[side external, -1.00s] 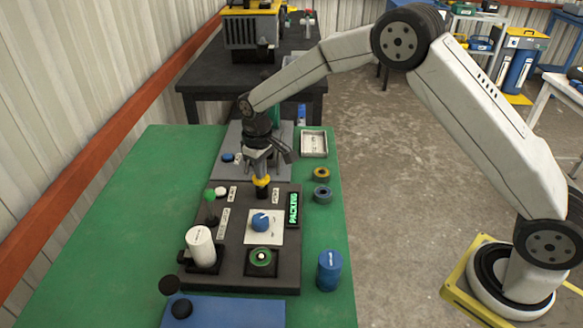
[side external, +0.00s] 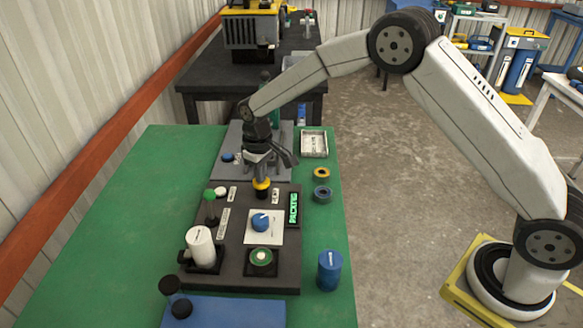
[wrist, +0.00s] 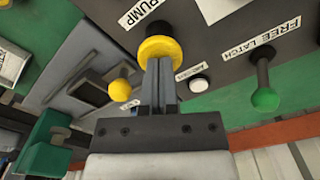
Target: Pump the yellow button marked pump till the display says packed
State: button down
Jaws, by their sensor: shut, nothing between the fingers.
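The yellow pump button (side external: 261,187) stands at the far end of the dark panel (side external: 232,228). In the wrist view, the round yellow button (wrist: 158,48) is beside a white PUMP label (wrist: 146,12). My gripper (side external: 260,178) is shut with nothing between its fingers and points down over the button. In the wrist view, my shut fingertips (wrist: 159,64) overlap the near edge of the button and appear to touch it. The display (side external: 293,208) glows green on the panel's right side; its word is too blurred to read surely.
The panel also holds a blue knob (side external: 261,222), a green-tipped latch lever (wrist: 264,98), a white button (wrist: 199,83) and a white cylinder (side external: 200,247). A blue can (side external: 329,270) and tape rolls (side external: 322,194) lie to the right. The green table's left side is clear.

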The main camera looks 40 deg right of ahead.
jog(key=shift+r, duration=3.8)
jog(key=shift+s+d, duration=0.1)
jog(key=s+d+m+t, duration=0.1)
jog(key=s+d, duration=0.3)
jog(key=s, duration=0.8)
jog(key=s+d+f+m+t, duration=0.1)
jog(key=s+d, duration=0.3)
jog(key=s, duration=0.9)
jog(key=shift+s+f+m+t, duration=0.15)
jog(key=shift+m+t, duration=0.15)
jog(key=shift+m, duration=0.2)
